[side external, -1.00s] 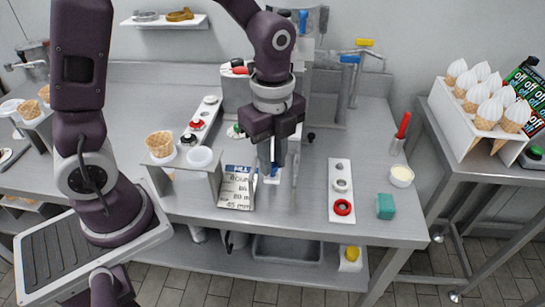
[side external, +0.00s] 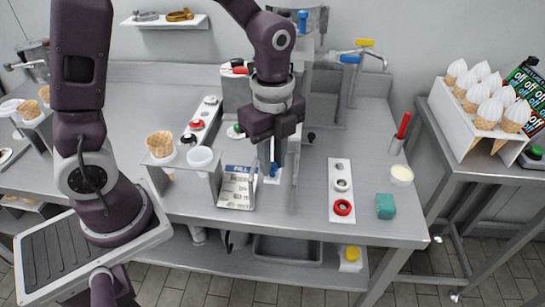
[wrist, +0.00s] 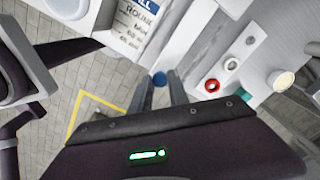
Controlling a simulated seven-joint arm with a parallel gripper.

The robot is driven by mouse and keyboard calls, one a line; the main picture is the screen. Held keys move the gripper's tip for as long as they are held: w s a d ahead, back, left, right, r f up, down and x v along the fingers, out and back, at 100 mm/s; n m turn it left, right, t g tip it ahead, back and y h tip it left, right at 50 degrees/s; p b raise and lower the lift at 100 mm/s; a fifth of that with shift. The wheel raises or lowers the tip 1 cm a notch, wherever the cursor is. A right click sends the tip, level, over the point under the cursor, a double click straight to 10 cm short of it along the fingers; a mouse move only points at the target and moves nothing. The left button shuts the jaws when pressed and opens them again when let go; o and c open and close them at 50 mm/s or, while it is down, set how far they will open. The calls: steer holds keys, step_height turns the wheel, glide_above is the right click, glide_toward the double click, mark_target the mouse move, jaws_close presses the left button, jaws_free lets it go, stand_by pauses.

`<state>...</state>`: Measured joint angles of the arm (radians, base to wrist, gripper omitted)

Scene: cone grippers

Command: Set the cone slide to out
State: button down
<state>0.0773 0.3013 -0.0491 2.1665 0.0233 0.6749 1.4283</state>
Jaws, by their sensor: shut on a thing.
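My gripper (side external: 273,168) points down at the front middle of the steel counter (side external: 380,225). In the wrist view, its two fingers (wrist: 161,88) are close together with a blue knob (wrist: 160,77) at their tips. The blue knob (side external: 274,170) also shows between the fingers in the side view, and the gripper is shut on it. The fingers cover part of the knob. I take this knob to be the handle of the cone slide; the slide's body and its marked positions are hard to make out.
A printed sign (side external: 237,187) stands just left of my gripper, beside a holder with a cone (side external: 160,144). A white strip with a red ring (side external: 342,207) and a teal block (side external: 385,206) lie to the right. A rack of topped cones (side external: 472,135) is farther right.

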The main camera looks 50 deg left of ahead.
steer(key=s+d, duration=0.7)
steer(key=d, duration=0.1)
steer(key=shift+s, duration=0.4)
steer(key=c, duration=1.3)
jaws_free()
steer(key=shift+o, duration=0.2)
steer(key=shift+a, duration=0.1)
step_height(320, 180, up, 7)
steer(key=shift+r, duration=0.1)
steer(key=s+a+r+n+t, duration=0.2)
steer(key=a+n, duration=0.3)
steer(key=n, duration=0.4)
steer(key=s+a+r+n+t, duration=0.3)
steer(key=a+n, duration=0.3)
steer(key=n, duration=0.3)
steer(key=shift+s+a+r+t, duration=0.15)
steer(key=shift+s+r+t, duration=0.15)
steer(key=shift+s+r, duration=0.45)
